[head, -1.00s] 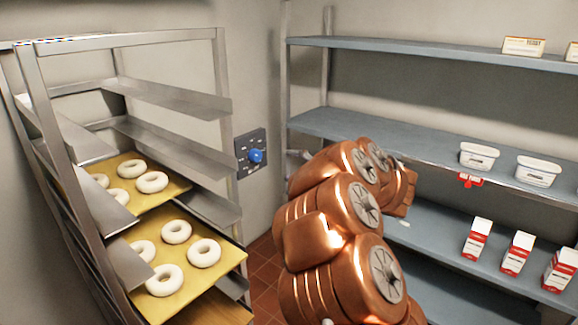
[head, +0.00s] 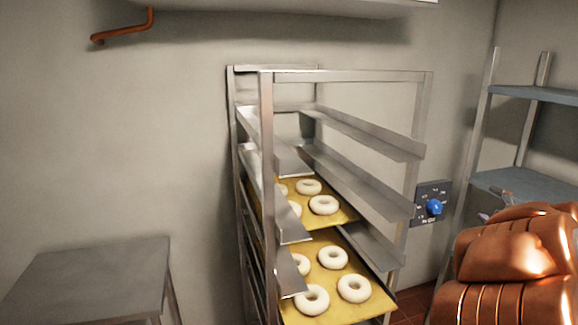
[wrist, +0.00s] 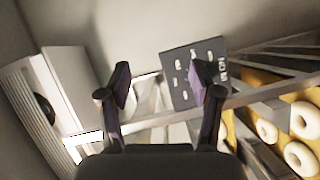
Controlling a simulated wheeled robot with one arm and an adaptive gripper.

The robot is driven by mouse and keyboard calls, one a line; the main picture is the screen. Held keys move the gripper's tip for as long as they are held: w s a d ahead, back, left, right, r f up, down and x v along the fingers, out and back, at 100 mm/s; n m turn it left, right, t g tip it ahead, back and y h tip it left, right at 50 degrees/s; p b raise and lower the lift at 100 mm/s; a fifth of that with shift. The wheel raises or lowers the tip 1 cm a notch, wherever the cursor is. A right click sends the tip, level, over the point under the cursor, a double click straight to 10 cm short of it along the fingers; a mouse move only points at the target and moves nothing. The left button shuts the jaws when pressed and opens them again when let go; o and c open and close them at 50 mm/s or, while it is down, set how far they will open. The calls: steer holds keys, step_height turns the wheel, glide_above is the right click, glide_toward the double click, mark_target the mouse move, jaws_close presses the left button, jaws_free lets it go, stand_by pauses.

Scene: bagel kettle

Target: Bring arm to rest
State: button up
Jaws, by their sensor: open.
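My copper arm (head: 515,265) is at the lower right of the head view, in front of the blue-grey shelves. My gripper (wrist: 163,82) shows in the wrist view with its two dark fingers spread apart and nothing between them. In the head view the gripper is mostly hidden behind the arm. A dark wall panel (wrist: 182,72) appears behind the fingers in the wrist view. The same panel, with a blue knob (head: 434,207), is on the wall left of the arm in the head view.
A metal rack (head: 266,150) holds yellow boards (head: 345,215) with several bagels (head: 324,205). They also show at the right of the wrist view (wrist: 298,157). A grey table (head: 90,275) stands at left. Shelves (head: 525,185) stand at right.

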steer(key=s+a+f+m+g+y, duration=0.1)
steer(key=s+a+f+m+g, duration=0.3)
steer(key=s+a, duration=0.7)
steer(key=s+a+f+m+g+y, duration=0.1)
steer(key=s+a+f+m+g, duration=0.3)
steer(key=s+a+f+g, duration=0.4)
steer(key=s+a+f+m+g+y, duration=0.1)
steer(key=s+a+f+m+g, duration=0.4)
steer(key=s+a, duration=1.1)
steer(key=s+f+g, duration=0.1)
steer(key=s, duration=0.1)
steer(key=shift+s, duration=0.4)
